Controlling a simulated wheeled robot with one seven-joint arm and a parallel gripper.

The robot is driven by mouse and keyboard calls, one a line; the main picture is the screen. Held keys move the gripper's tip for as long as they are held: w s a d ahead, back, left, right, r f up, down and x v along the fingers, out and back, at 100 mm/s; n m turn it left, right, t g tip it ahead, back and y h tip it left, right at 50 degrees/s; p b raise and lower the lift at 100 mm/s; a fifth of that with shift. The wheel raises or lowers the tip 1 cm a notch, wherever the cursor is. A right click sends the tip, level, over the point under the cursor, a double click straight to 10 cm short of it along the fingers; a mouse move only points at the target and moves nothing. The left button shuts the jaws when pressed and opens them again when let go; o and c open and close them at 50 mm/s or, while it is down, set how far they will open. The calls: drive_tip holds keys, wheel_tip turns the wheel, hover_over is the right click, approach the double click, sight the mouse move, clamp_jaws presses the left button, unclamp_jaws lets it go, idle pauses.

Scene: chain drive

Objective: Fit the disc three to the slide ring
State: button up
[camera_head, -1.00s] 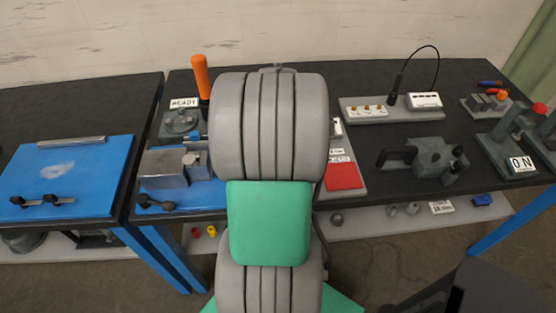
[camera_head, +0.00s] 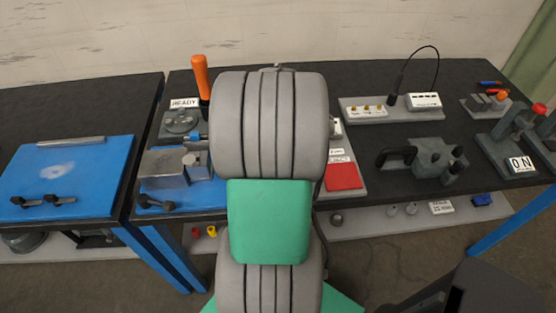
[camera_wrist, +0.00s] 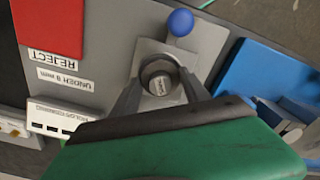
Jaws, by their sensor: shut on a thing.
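In the wrist view, a small round disc (camera_wrist: 160,85) with a pale label on its face lies between my fingertips. My gripper (camera_wrist: 162,80) is shut on it, one finger on each side. A dark round rim (camera_wrist: 147,70) shows around the disc, over a grey slide plate (camera_wrist: 148,48) with a blue ball knob (camera_wrist: 180,22). The rim may be the slide ring; I cannot tell whether the disc is seated inside it or just above it. In the head view my arm hides the gripper, the disc and the ring.
The red patch (camera_wrist: 50,28) marked REJECT and the UNDER label (camera_wrist: 65,80) lie beside the slide. A blue fixture (camera_wrist: 250,75) stands on the other side. In the head view, a metal block (camera_head: 165,167) and an orange handle (camera_head: 201,75) stand left of my arm.

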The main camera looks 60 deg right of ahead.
drive_tip(key=shift+f+b, duration=0.3)
drive_tip(key=shift+f, duration=0.25)
drive_tip(key=o, duration=1.7)
wheel_tip(320, 180, up, 8)
drive_tip(key=shift+f+b, duration=0.1)
drive_tip(key=shift+b, duration=0.3)
